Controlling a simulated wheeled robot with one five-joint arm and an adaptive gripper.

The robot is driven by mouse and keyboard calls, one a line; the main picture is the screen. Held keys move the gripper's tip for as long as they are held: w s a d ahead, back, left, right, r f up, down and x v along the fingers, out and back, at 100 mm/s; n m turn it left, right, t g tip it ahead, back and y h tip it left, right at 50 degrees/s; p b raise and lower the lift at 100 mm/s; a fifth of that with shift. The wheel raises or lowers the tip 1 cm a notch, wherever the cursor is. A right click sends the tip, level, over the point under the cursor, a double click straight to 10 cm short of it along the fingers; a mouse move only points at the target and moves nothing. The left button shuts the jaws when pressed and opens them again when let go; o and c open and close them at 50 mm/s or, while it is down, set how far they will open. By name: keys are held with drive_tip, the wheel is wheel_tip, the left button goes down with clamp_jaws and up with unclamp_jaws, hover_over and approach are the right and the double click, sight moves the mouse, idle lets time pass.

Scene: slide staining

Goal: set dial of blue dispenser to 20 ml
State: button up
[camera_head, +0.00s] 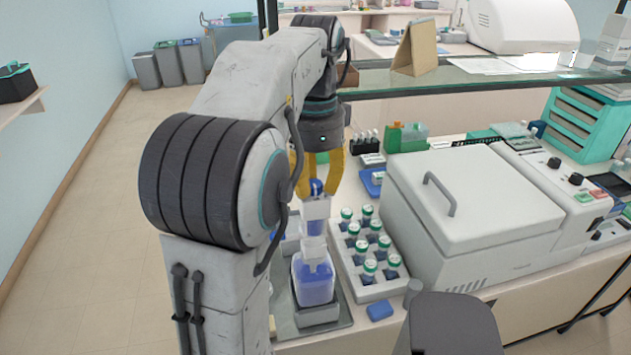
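The blue dispenser is a bottle of blue liquid (313,283) with a white and clear upper part (314,228). It stands upright on a grey base (318,314) left of the vial rack. A small blue knob (316,187) shows at its top. My gripper (317,192) points down over it, with one yellow finger on each side of the knob. The fingers look apart, with space between them and the knob. I cannot see any contact. The dial's marks are too small to read. My arm stands close on the left and covers part of the bench there.
A white rack (346,262) of several green-and-white-capped vials stands just right of the dispenser. A large white lidded machine (470,215) is further right. A small blue block (380,310) lies in front of the rack. A glass shelf (470,80) crosses behind.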

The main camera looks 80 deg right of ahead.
drive_tip(key=shift+n+p, duration=0.3)
drive_tip(key=shift+n, duration=0.3)
clamp_jaws()
drive_tip(key=shift+d+n+p, duration=0.1)
drive_tip(key=shift+n+p, duration=0.3)
drive_tip(key=shift+n, duration=0.5)
drive_tip(key=n+p, duration=0.1)
drive_tip(key=n, duration=0.2)
drive_tip(key=shift+w+n, duration=0.1)
drive_tip(key=shift+n, duration=0.3)
drive_tip(key=n+p, duration=0.1)
drive_tip(key=n, duration=0.2)
drive_tip(key=shift+d+n, duration=0.1)
drive_tip(key=shift+n, duration=0.2)
drive_tip(key=n+p, duration=0.1)
drive_tip(key=n, duration=0.2)
drive_tip(key=shift+w+n, duration=0.15)
drive_tip(key=shift+n, duration=0.15)
drive_tip(key=n, duration=0.6)
drive_tip(key=shift+w, duration=0.1)
drive_tip(key=n, duration=0.6)
drive_tip(key=shift+w+n, duration=0.1)
drive_tip(key=shift+n, duration=0.2)
